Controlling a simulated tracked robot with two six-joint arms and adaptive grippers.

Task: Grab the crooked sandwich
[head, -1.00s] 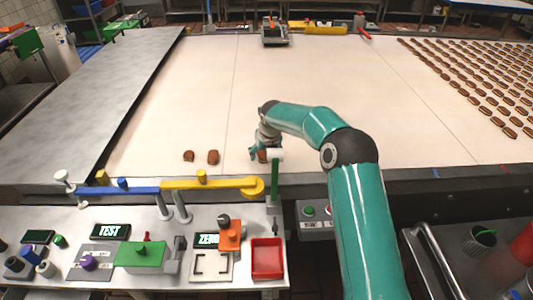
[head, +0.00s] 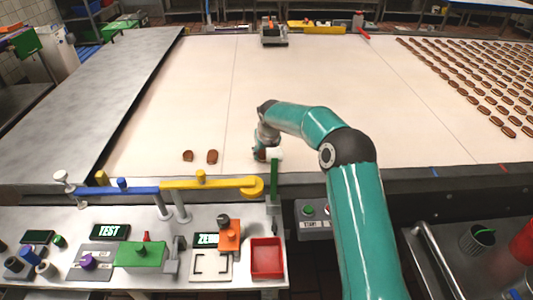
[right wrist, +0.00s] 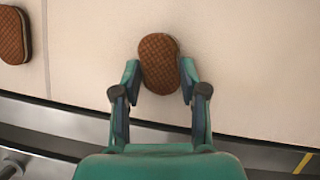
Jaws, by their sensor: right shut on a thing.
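A brown oval sandwich (right wrist: 159,64) with a waffle-like top lies on the pale conveyor belt, between the two fingers of my right gripper (right wrist: 159,82). The fingers press on its left and right sides. In the head view my right gripper (head: 262,155) is low at the belt's near edge and mostly hides this sandwich. Two more sandwiches, one on the left (head: 188,156) and one nearer the gripper (head: 212,157), lie to its left. From these views I cannot tell how crooked any of them is. My left gripper is not in view.
Many sandwiches in rows (head: 480,85) lie on the belt's far right. A bench with a red tray (head: 267,258), a yellow bar (head: 205,184) and a green post (head: 274,180) stands in front. The middle of the belt (head: 300,75) is clear.

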